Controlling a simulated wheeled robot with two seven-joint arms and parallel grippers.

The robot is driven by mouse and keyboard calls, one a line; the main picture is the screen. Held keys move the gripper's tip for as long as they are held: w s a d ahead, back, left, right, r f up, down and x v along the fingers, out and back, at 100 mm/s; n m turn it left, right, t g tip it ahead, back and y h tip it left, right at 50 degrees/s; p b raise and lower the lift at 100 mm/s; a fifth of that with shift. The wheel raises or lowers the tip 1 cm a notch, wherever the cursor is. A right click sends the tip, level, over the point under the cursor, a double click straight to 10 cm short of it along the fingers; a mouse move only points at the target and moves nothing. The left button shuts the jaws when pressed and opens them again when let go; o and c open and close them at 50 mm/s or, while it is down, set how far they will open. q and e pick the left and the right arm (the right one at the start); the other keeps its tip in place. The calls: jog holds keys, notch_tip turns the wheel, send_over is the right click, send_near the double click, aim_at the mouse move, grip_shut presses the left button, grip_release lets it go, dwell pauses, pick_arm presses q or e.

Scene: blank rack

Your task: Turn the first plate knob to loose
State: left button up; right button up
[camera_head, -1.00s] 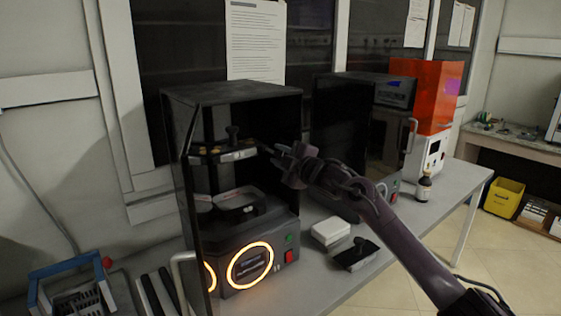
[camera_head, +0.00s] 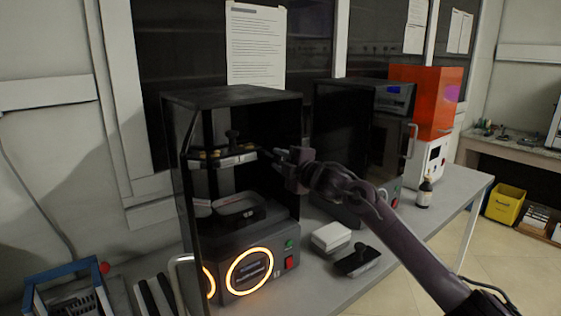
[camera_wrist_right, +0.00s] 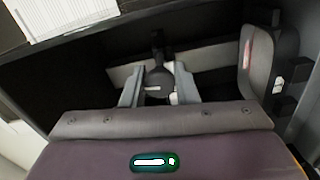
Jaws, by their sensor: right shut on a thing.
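The first plate (camera_head: 222,158) hangs inside the open black machine (camera_head: 235,98) at centre left. A dark upright knob (camera_head: 233,135) stands on top of this plate. My right gripper (camera_head: 272,156) reaches in from the right, at about the plate's height. In the right wrist view, its two grey fingers (camera_wrist_right: 159,92) lie on either side of a dark round knob (camera_wrist_right: 159,82) and are shut on it. The dark fingertips are hard to make out in the head view. My left gripper is not in view.
A vat (camera_head: 238,212) sits below the plate, above the lit ring (camera_head: 249,271). A second black machine (camera_head: 345,130) stands close on the right. A white box (camera_head: 331,236) and a black knobbed plate (camera_head: 357,260) lie on the bench (camera_head: 330,290). A bottle (camera_head: 425,192) stands farther right.

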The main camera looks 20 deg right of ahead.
jog(key=o, duration=0.9)
jog(key=shift+o, duration=0.2)
jog(key=shift+s, duration=0.1)
jog(key=b+v, duration=0.2)
jog(key=v, duration=0.5)
jog(key=shift+s+d, duration=0.15)
jog(key=shift+s, duration=0.15)
